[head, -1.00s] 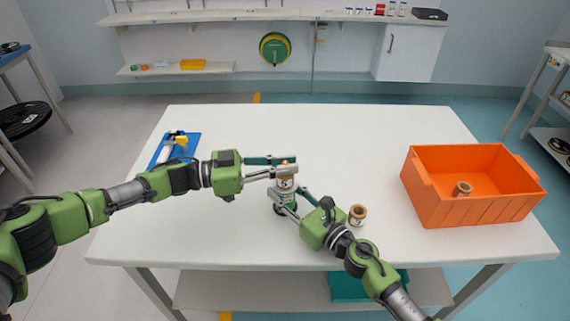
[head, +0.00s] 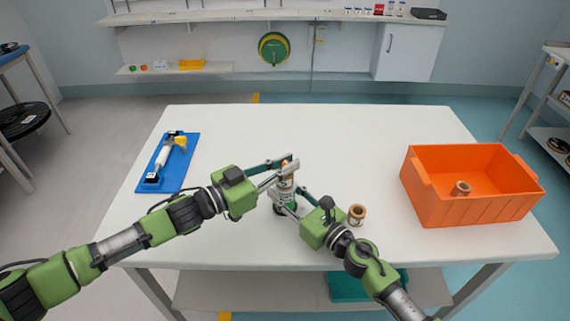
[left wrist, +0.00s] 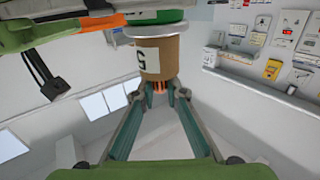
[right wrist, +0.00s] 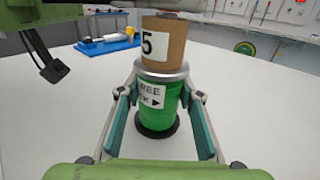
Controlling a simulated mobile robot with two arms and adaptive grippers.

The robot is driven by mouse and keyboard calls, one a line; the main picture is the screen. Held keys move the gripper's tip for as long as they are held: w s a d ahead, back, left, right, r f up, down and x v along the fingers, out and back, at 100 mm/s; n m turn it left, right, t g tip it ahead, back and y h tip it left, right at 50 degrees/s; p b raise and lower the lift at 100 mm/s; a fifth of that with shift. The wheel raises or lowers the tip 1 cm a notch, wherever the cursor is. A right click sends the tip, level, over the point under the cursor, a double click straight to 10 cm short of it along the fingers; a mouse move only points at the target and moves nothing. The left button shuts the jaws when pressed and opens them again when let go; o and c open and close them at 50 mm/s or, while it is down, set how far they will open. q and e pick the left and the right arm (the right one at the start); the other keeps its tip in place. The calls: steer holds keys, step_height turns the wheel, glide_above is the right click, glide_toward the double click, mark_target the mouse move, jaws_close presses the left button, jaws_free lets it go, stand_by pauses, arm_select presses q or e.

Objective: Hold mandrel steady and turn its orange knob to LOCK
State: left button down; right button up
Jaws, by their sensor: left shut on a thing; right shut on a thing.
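The mandrel stands upright on the white table, with a green body (right wrist: 160,105), a dark base and a grey flange. A brown cardboard core (right wrist: 164,42) marked 5 sits on top of it. A label on the body reads "FREE" and partly "LOCK" with an arrow. My right gripper (head: 287,201) is shut around the green body. My left gripper (head: 289,164) is at the top of the mandrel, its fingers shut on the orange knob (left wrist: 159,87), which pokes out beyond the core. The knob is mostly hidden in the head view.
A loose brown core (head: 357,214) stands right of the mandrel, close to my right gripper. An orange crate (head: 462,207) with a core inside is at the right. A blue tray (head: 181,170) with a white and yellow tool lies at the left. The back of the table is clear.

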arm_select(q)
steer(key=n+t+y, duration=0.1)
steer(key=t, duration=0.1)
steer(key=d+n+t+y, duration=0.1)
steer(key=n+y, duration=0.1)
steer(key=shift+s+r+t, duration=0.15)
steer(key=shift+t, duration=0.25)
steer(key=shift+w+a+r+n+t+y, duration=0.15)
steer(key=shift+n+t+y, duration=0.55)
steer(key=shift+n+y, duration=0.5)
steer(key=shift+w+a+f+n+t+y, duration=0.1)
steer(key=shift+n+t+y, duration=0.65)
steer(key=shift+y, duration=0.85)
steer(key=shift+w+a+n+y, duration=0.15)
steer(key=shift+n+y, duration=0.1)
steer(key=shift+y, duration=0.25)
steer(key=c, duration=2)
jaws_free()
steer(key=shift+s, duration=0.2)
steer(key=shift+s+a+f, duration=0.1)
steer(key=shift+s+f, duration=0.1)
steer(key=v, duration=1.1)
steer(key=shift+s+a+r, duration=0.1)
steer(key=shift+s, duration=0.15)
